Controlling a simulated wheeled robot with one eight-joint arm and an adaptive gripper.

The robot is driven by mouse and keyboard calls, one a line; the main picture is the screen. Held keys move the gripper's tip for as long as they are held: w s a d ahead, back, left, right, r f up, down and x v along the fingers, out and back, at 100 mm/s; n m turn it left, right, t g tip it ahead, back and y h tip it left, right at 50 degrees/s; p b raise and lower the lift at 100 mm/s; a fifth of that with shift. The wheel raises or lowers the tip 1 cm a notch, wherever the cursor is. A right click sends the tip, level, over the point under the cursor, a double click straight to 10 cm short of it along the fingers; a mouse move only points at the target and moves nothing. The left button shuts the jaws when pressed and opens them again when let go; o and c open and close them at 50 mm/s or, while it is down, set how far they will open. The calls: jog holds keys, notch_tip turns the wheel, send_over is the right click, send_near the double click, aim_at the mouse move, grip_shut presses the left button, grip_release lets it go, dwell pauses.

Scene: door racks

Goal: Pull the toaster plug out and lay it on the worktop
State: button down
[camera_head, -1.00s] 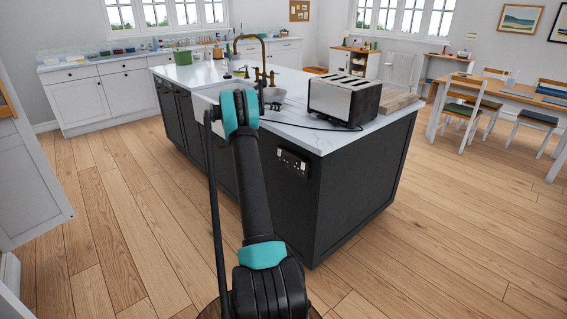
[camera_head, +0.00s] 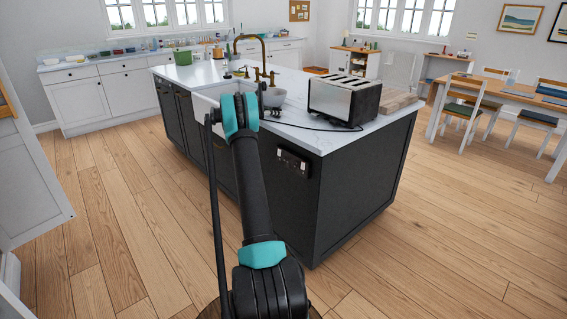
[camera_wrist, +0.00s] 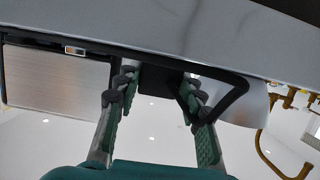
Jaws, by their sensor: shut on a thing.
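The silver and black toaster (camera_head: 344,98) stands on the island's white worktop (camera_head: 395,122). Its black cord (camera_head: 310,127) runs left along the worktop and passes behind my arm. In the wrist view, which looks upside down, my gripper (camera_wrist: 160,88) is shut on the black plug (camera_wrist: 160,79). The cord (camera_wrist: 236,98) loops from beside the plug to the worktop (camera_wrist: 220,35). The toaster (camera_wrist: 55,82) shows at the left there. I cannot tell whether the plug touches the worktop. In the head view my arm hides the gripper and plug. The socket panel (camera_head: 293,161) is on the island's dark end.
A wooden board (camera_head: 397,101) lies right of the toaster. A bowl (camera_head: 274,97), a brass tap (camera_head: 252,55) and the sink (camera_head: 207,92) are near my arm. A green container (camera_head: 183,58) stands at the far end. The worktop's front right corner is clear.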

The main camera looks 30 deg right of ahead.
jog(key=c, duration=0.9)
grip_release()
jog(key=shift+o, duration=0.2)
jog(key=shift+a, duration=0.1)
jog(key=v, duration=1.1)
jog(key=shift+a+r, duration=0.15)
jog(key=shift+a, duration=0.25)
